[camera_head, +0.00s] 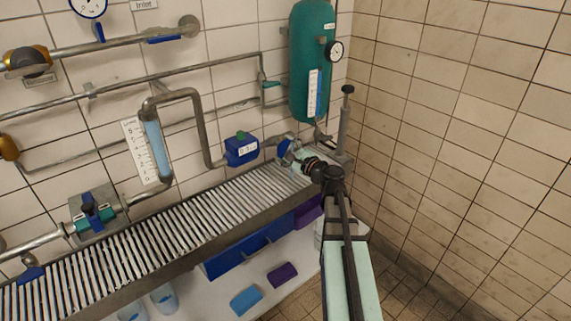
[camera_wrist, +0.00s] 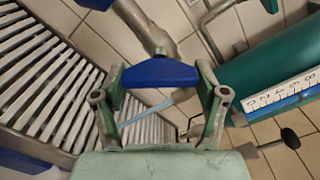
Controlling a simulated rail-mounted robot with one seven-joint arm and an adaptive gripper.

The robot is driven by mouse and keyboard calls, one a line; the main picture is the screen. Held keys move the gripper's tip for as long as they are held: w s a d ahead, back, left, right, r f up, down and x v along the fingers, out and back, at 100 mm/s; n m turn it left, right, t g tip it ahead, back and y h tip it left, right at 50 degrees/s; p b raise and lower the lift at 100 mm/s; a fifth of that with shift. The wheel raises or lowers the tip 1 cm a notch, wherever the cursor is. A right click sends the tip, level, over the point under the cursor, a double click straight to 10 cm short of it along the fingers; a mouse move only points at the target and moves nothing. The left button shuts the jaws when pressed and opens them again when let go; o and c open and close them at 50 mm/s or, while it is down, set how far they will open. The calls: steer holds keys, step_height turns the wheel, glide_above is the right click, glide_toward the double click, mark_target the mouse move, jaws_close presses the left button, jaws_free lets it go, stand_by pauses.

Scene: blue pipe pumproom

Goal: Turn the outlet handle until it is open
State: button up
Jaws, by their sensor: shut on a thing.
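The blue handle (camera_wrist: 160,74) sits on a grey metal pipe end (camera_wrist: 152,32) in the wrist view. My gripper (camera_wrist: 160,82) has one finger at each end of this handle and is shut on it. In the head view the blue handle (camera_head: 284,147) is at the right end of the pipe run, below the green tank. My gripper (camera_head: 294,156) reaches it from the lower right and partly covers it. No label for the outlet is readable beside the handle.
The green tank (camera_head: 311,70) hangs just above, with a dial gauge (camera_head: 335,49). A grey post with a black knob (camera_head: 345,115) stands close to the right of my gripper. A blue meter box (camera_head: 241,149) is to the left. The slatted grate (camera_head: 180,225) runs below.

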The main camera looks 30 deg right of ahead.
steer(key=n+b, duration=0.4)
steer(key=b, duration=0.2)
steer(key=shift+w+f+b, duration=0.1)
steer(key=shift+f+b, duration=0.1)
steer(key=shift+b, duration=0.2)
steer(key=n+b, duration=0.1)
steer(key=b, duration=0.1)
steer(key=n+b, duration=0.1)
steer(key=n, duration=0.1)
steer(key=shift+r+b, duration=0.35)
steer(key=o, duration=1.2)
steer(key=shift+c, duration=0.2)
steer(key=v, duration=1.2)
steer(key=shift+d+r+n, duration=0.1)
steer(key=shift+n, duration=0.2)
